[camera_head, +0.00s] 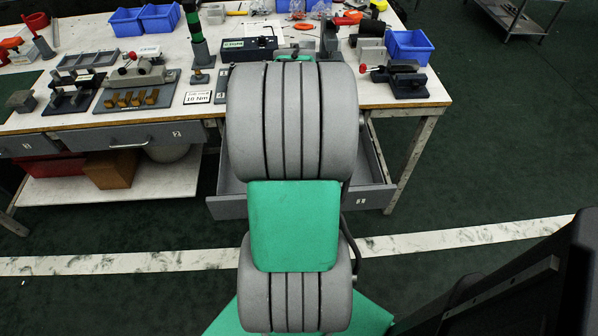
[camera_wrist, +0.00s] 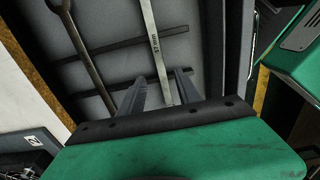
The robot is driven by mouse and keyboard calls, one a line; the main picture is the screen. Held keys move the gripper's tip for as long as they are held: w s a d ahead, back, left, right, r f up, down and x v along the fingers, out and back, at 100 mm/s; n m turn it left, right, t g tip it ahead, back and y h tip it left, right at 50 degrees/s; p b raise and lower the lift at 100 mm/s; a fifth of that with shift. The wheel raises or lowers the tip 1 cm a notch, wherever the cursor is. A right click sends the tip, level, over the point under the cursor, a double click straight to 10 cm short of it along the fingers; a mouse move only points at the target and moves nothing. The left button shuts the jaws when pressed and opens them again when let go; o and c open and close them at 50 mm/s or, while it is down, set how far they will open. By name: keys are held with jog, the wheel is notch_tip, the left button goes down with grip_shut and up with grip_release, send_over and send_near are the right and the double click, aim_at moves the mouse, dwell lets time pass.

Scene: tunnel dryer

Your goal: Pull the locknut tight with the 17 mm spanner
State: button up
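In the wrist view a bright spanner (camera_wrist: 158,52), with small lettering on its shaft that seems to read 17 MM upside down, lies in an open grey drawer. My gripper (camera_wrist: 157,84) is open, one finger on each side of this spanner's line. I cannot tell whether the fingers are at its height or above it. A second, duller spanner (camera_wrist: 88,48) lies to its left. In the head view my arm hides the gripper and the spanners; the drawer (camera_head: 372,198) stands pulled out under the bench. I cannot pick out the locknut.
The white bench (camera_head: 160,110) carries fixtures, a 10 Nm card (camera_head: 198,97), blue bins (camera_head: 410,46) and a green-black signal column (camera_head: 196,40). A shut drawer (camera_head: 130,140) is at left. Drawer walls stand close around my gripper.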

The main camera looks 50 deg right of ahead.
jog(key=f, duration=0.4)
jog(key=shift+w+a+f+b, duration=0.1)
jog(key=shift+a+f+b, duration=0.1)
jog(key=shift+b, duration=0.1)
jog(key=shift+c, duration=0.2)
grip_shut()
